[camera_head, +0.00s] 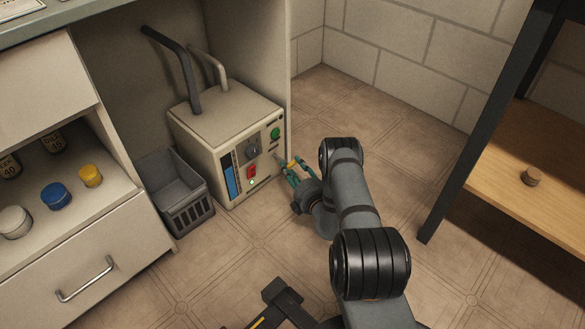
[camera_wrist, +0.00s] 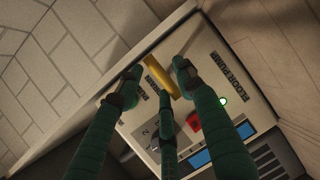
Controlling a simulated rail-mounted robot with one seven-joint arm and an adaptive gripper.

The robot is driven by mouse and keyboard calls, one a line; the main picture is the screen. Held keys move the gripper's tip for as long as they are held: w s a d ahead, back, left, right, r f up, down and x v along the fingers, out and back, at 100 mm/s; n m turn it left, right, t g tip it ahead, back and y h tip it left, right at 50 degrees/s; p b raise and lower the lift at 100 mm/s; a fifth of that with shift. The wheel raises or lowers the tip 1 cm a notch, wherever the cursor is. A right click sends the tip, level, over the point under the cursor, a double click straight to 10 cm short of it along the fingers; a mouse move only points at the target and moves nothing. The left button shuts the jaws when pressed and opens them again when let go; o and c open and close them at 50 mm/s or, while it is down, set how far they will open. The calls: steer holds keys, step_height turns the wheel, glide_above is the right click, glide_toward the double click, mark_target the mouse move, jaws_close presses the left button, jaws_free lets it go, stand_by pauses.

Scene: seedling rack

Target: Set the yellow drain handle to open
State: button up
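The yellow drain handle (camera_wrist: 160,77) is on the front panel of the cream machine (camera_head: 222,124). In the head view only a small part of the handle (camera_head: 292,164) shows among my green fingers. My gripper (camera_head: 296,172) is at the panel's right side. The wrist view shows my gripper (camera_wrist: 157,74) open, fingertips apart on either side of the handle, with visible gaps. A third finger reaches up from below, close to the handle's lower end.
The panel also has a grey knob (camera_head: 253,149), a red switch (camera_head: 251,172), a green button (camera_head: 275,134) and a blue gauge (camera_head: 231,179). A grey basket (camera_head: 186,212) stands left of the machine. A wooden shelf (camera_head: 545,190) is at right. Floor between is clear.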

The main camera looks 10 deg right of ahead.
steer(key=v, duration=1.2)
steer(key=shift+w, duration=0.1)
stand_by(0.4)
